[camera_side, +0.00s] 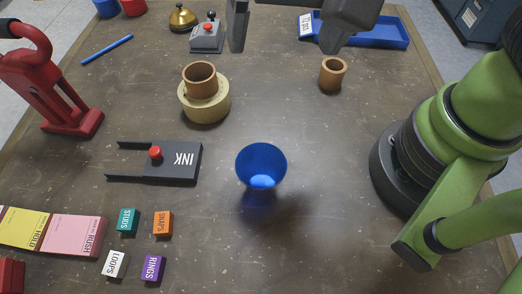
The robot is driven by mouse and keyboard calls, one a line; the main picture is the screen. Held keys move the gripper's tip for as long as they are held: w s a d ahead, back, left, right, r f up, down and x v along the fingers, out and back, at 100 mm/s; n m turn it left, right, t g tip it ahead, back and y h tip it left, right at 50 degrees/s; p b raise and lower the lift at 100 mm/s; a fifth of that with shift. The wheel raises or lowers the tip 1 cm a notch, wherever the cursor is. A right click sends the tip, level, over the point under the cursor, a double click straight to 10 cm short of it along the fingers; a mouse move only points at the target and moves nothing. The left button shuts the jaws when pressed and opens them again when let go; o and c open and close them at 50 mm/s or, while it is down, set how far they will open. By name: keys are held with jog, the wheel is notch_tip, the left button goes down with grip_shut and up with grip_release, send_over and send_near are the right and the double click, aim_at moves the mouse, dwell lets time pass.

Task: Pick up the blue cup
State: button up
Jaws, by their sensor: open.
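The blue cup (261,163) is a translucent blue vessel in the middle of the table, with a brighter blue patch low on its near side. A soft dark shadow lies below it. My gripper (284,45) is at the top of the view, with two dark grey fingers spread wide apart and nothing between them. It is above and beyond the cup in the picture, well apart from it. The upper part of my gripper is cut off by the frame's edge.
A tan ring holding a brown cup (200,78) and a small brown cup (332,73) stand behind. A black INK holder (180,162) is left. Small labelled blocks (129,221) lie front left. A blue tray (378,33) is back right. The front middle is clear.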

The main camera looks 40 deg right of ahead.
jog(key=g+h, duration=0.1)
jog(key=h, duration=0.1)
send_over(261, 173)
jog(key=s+a, duration=0.1)
jog(key=s, duration=0.1)
notch_tip(261, 173, down, 8)
jog(key=f, duration=0.4)
jog(key=shift+w+a+f, duration=0.1)
jog(key=shift+a+f, duration=0.25)
jog(key=shift+f, duration=2.8)
jog(key=c, duration=0.9)
jog(key=shift+r, duration=0.1)
